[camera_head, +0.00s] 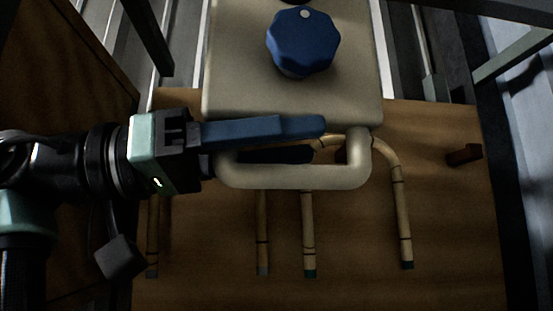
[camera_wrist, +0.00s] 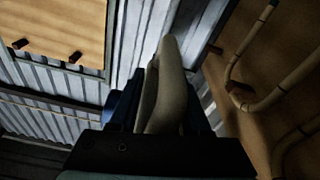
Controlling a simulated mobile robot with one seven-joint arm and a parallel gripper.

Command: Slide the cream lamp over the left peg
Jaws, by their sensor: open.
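The cream lamp (camera_head: 235,60) fills the top middle of the head view as a blocky cream body with a blue lobed knob (camera_head: 302,42) and a rounded loop handle (camera_head: 295,177). My gripper (camera_head: 315,141) reaches in from the left at the handle, with blue fingers. One finger crosses above the loop and the other shows darkly inside it. In the wrist view a cream bar (camera_wrist: 170,85) stands between the open fingers; contact cannot be told. Two dark pegs (camera_wrist: 20,43) (camera_wrist: 75,57) stick out of a pale wooden board in the wrist view.
A brown wooden board (camera_head: 440,220) carries several bent rattan canes (camera_head: 308,220) below the lamp. A dark peg (camera_head: 463,155) stands at its right side. Grey ribbed metal (camera_wrist: 60,90) lies beyond. Dark frame bars (camera_head: 150,38) stand at upper left.

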